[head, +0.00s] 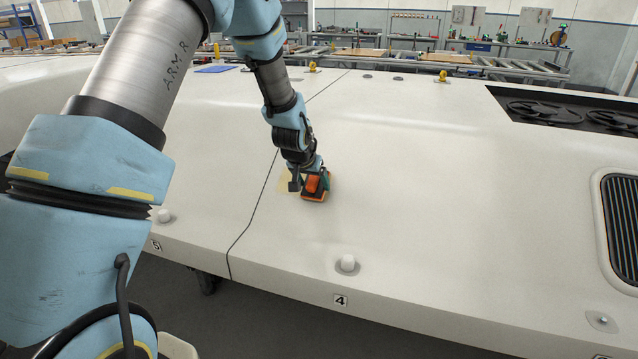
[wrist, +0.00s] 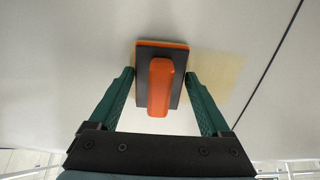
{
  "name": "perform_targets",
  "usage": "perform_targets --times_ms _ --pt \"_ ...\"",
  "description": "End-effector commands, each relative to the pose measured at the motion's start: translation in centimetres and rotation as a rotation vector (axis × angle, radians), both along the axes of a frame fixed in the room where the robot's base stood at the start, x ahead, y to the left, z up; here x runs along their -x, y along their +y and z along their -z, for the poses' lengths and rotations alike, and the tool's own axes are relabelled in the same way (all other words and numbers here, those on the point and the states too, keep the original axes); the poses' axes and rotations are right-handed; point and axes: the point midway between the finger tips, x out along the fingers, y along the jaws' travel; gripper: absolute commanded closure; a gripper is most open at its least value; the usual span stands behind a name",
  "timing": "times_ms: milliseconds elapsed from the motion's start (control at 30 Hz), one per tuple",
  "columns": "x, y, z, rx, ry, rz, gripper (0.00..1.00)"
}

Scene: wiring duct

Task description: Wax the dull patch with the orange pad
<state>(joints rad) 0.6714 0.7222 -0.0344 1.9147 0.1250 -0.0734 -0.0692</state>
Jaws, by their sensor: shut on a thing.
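The orange pad (head: 316,187) has a dark backing plate and an orange grip block; it also shows in the wrist view (wrist: 160,88). My gripper (wrist: 160,76) is shut on it, with a green finger on each side. In the head view, my gripper (head: 308,174) points down at the white panel. The pad is at or just above the surface; I cannot tell if it touches. The dull patch (head: 286,182) is yellowish and shows left of the pad. In the wrist view the patch (wrist: 222,78) shows right of the pad, which hides part of it.
A dark seam (head: 262,196) runs across the white panel (head: 430,190) close to the patch. A white knob (head: 347,264) stands near the front edge, and another (head: 164,215) is farther left. A dark vent (head: 622,225) is at the right.

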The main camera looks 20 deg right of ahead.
Motion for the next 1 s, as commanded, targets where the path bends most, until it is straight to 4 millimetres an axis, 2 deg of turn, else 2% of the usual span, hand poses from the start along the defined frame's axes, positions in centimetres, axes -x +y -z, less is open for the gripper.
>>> perform_targets --times_ms 100,367,1000 --pt "-0.9 1.0 -0.1 0.000 0.000 -0.002 0.74" --pt "-1.6 1.7 -0.1 0.001 0.000 -0.001 0.74" --pt "-4.9 5.1 0.0 0.000 0.000 -0.004 0.74"
